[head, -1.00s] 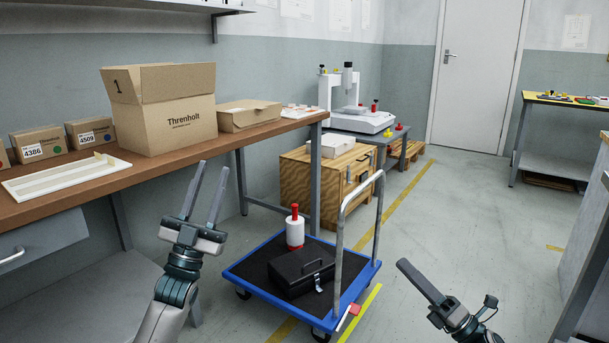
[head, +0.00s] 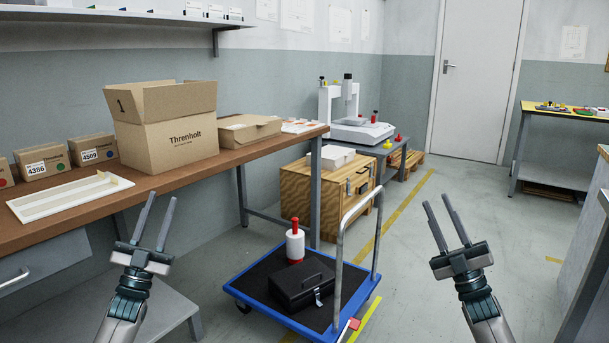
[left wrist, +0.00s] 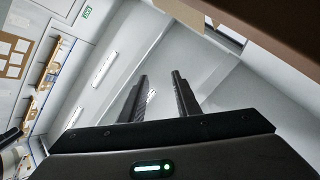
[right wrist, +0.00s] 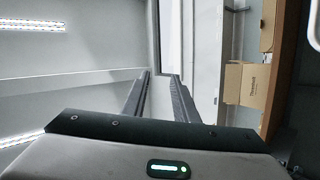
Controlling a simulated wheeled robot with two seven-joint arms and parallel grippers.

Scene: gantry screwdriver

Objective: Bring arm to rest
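My left gripper (head: 156,221) is raised at the lower left of the head view, in front of the workbench, with its two fingers apart and nothing between them. Its fingers also show apart and empty in the left wrist view (left wrist: 160,88). My right gripper (head: 443,206) is raised at the lower right over the open floor, its fingers apart and empty. They also show apart in the right wrist view (right wrist: 161,82). Neither gripper touches anything.
A blue trolley (head: 245,290) with a black toolbox (head: 300,285) and a red-topped white container (head: 295,244) stands between my grippers. The workbench (head: 200,175) at left carries a Threnholt carton (head: 165,135). Floor behind my right gripper is clear.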

